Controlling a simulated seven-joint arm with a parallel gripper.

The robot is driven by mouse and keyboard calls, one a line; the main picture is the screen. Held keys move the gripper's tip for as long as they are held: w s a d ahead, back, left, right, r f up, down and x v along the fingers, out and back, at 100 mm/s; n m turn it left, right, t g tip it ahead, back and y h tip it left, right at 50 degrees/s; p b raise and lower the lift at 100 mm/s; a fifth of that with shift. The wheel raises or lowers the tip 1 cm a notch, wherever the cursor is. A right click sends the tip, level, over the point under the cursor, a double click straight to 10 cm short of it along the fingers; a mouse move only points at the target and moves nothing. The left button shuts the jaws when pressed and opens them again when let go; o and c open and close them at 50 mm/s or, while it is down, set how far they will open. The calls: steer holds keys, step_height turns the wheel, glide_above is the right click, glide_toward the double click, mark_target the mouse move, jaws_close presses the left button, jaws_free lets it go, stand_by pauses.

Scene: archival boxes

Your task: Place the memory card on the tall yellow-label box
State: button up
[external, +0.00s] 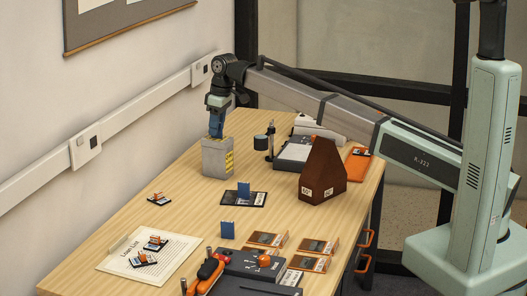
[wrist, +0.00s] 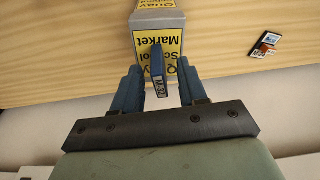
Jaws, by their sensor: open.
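The tall grey box (external: 216,158) with a yellow label stands at the far left of the table. Its yellow printed faces fill the top middle of the wrist view (wrist: 148,42). My gripper (external: 216,133) is directly above the box, pointing down. In the wrist view its two blue fingers (wrist: 159,78) are apart. A thin blue card with a white lettered end (wrist: 158,72), seemingly the memory card, stands upright between them, with gaps at both sides. It overlaps the box top; whether it touches is hard to tell. The fingers hide it in the external view.
Blue upright cards stand on a dark mat (external: 258,199) and on the table (external: 227,230). A brown slope-topped box (external: 323,174) stands to the right. Small dark cards with orange pieces (external: 159,199) and a paper sheet (external: 118,263) lie front left. The wall is close behind.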

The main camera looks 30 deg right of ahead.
step_height(320, 180, up, 12)
steer(key=s+d, duration=0.1)
steer(key=shift+s+d, duration=0.15)
stand_by(0.3)
